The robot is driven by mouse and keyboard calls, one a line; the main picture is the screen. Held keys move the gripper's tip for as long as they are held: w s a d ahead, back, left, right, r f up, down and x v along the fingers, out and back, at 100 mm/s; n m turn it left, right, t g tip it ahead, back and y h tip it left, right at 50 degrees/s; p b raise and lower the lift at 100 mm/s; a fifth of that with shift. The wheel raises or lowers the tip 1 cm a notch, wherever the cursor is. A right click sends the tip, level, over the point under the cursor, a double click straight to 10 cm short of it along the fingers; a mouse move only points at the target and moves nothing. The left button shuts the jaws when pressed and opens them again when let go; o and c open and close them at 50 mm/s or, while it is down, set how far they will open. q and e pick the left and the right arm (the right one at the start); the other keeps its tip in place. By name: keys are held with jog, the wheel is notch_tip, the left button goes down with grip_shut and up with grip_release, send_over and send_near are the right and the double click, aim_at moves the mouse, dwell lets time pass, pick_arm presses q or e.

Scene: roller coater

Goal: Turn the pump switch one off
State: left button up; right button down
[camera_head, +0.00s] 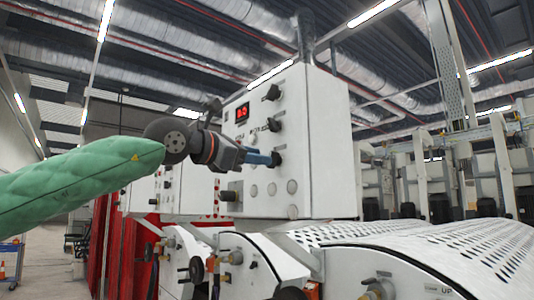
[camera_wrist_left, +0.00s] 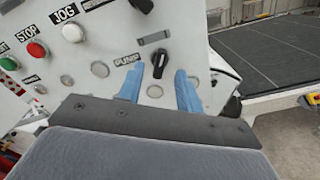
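The pump switch is a black rotary knob (camera_wrist_left: 160,60) on the white panel, next to a "PUMP" label (camera_wrist_left: 127,60) in the left wrist view. Its grip stands roughly upright in that view. My left gripper (camera_wrist_left: 158,80) is open, with one blue finger on each side of the knob's lower part and gaps on both sides. In the head view the left gripper (camera_head: 268,158) points at the lowest black knob (camera_head: 277,158) on the control box (camera_head: 322,150), with its fingertips close to it. Whether the fingers touch the panel is unclear. My right gripper is in neither view.
Other black knobs (camera_head: 272,92) and a red display (camera_head: 242,112) sit higher on the box. The wrist view shows a red STOP button (camera_wrist_left: 37,50), a white JOG button (camera_wrist_left: 72,32) and a green button (camera_wrist_left: 8,63).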

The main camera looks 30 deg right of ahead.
pick_arm(q)
jog(key=shift+w+d+p, duration=0.2)
jog(key=shift+d+p, duration=0.3)
jog(key=shift+d, duration=1.35)
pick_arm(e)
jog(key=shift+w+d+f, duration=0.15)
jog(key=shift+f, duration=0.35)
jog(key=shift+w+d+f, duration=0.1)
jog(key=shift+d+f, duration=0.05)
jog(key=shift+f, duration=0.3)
pick_arm(q)
jog(key=shift+c, duration=0.3)
grip_shut()
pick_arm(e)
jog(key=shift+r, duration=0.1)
